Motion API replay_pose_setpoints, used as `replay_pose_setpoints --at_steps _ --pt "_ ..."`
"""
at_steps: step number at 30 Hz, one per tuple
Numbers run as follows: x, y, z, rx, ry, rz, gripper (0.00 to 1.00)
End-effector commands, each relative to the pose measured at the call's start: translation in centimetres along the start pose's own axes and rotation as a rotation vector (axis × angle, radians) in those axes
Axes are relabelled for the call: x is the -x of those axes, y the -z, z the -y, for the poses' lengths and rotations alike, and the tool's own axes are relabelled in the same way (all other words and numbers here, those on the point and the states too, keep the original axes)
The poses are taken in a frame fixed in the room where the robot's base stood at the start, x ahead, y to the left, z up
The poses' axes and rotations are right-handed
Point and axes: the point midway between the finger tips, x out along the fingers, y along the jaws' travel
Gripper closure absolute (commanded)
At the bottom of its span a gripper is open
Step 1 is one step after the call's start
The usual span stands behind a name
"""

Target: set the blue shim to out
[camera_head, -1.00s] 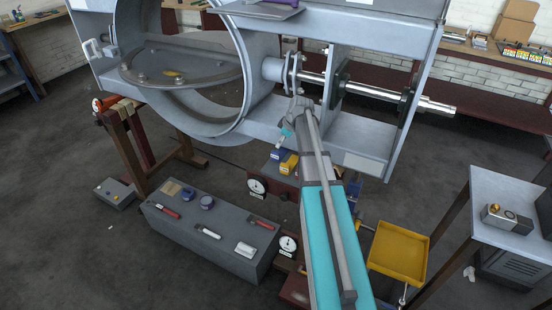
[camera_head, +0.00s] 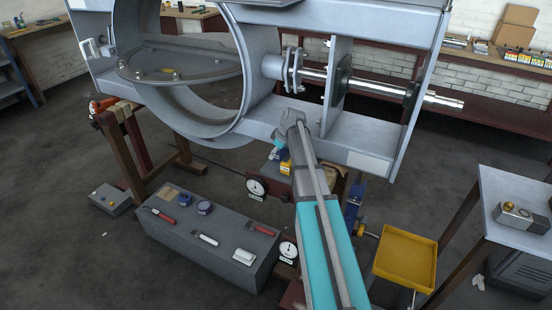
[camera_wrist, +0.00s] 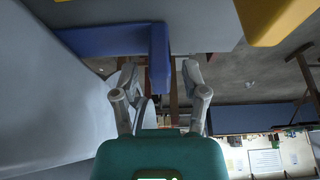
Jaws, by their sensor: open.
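The blue shim (camera_wrist: 158,55) shows in the wrist view as a blue bar with a tab standing between my two fingers. My gripper (camera_wrist: 159,76) is open, with one finger on each side of the tab. I cannot tell whether either finger touches it. In the head view my gripper (camera_head: 281,142) is below the big grey ring housing, over the small blue and yellow parts. There the blue part is mostly hidden by my gripper.
The grey housing (camera_head: 365,135) with its shaft hangs close above my gripper. Dial gauges (camera_head: 256,187) sit just below. A grey box with tools (camera_head: 215,240) stands at the lower left, and a yellow tray (camera_head: 405,258) at the lower right.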

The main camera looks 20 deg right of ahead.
Motion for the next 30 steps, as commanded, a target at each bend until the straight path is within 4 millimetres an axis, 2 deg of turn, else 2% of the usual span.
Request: replay_pose_setpoints --at_steps 6,18,20,27,28,30 --pt "-1.09 -0.05 -0.03 0.000 0.000 0.000 0.43" --pt "-1.16 -0.01 -0.02 0.000 0.000 0.000 0.43" --pt "-1.16 -0.01 -0.01 0.000 0.000 0.000 0.52" --pt "-1.17 -0.01 -0.02 0.000 0.000 0.000 0.97" --pt "-1.17 -0.01 -0.02 0.000 0.000 0.000 1.00" --pt "-1.17 -0.01 -0.03 0.000 -0.001 0.000 1.00"
